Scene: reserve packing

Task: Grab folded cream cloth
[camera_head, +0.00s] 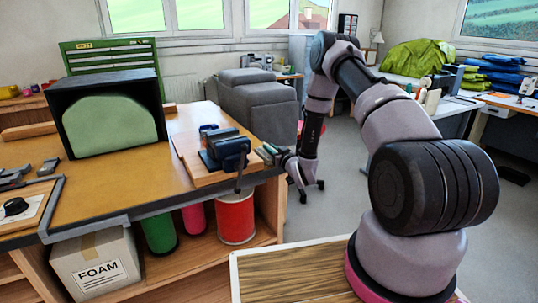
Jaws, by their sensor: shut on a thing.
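My gripper (270,152) is at the workbench's right edge, just right of the dark blue vise (226,150). It is small in view and points left toward the bench. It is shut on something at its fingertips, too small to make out. I cannot make out a folded cream cloth anywhere in this view.
The workbench (110,188) carries a black box (108,80) with a pale green front. Below are a foam carton (98,268), a green roll (160,232) and a red drum (236,216). Grey seats (262,108) stand behind.

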